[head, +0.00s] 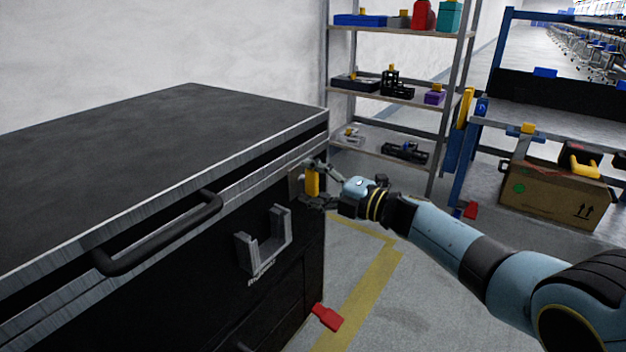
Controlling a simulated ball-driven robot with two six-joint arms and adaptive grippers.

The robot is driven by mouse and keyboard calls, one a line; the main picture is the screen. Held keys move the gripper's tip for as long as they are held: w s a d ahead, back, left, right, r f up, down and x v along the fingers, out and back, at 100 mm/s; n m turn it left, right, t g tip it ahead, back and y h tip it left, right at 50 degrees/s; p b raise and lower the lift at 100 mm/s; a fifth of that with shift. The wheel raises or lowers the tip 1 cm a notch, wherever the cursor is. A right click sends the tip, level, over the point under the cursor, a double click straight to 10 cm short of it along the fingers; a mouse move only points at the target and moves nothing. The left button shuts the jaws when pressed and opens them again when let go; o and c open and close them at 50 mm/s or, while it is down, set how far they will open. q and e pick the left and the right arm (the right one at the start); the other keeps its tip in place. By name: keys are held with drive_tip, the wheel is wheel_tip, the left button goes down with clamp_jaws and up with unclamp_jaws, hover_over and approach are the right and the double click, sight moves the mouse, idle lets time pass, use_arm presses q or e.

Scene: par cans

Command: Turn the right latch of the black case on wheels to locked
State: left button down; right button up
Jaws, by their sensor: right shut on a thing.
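The black case (150,140) with metal edges fills the left of the head view. A dark bar handle (160,235) runs along its front. The right latch is a yellow piece (312,181) on a metal plate near the case's right front corner. My right gripper (316,184) reaches it from the right and is shut on the yellow latch. The fingers partly cover the latch, and its exact turn angle is hard to tell. My left gripper is not in view.
A grey bracket (264,240) sticks out from the case front. A red piece (326,317) shows low at the case's right edge. A metal shelf (400,95) with several items stands behind. A cardboard box (553,192) sits under a blue-framed bench at right.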

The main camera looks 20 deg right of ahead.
idle(0.4)
drive_tip(key=o, duration=0.9)
drive_tip(key=shift+o, duration=1.2)
drive_tip(key=v, duration=1.2)
drive_tip(key=shift+d, duration=0.1)
drive_tip(key=shift+f, duration=0.1)
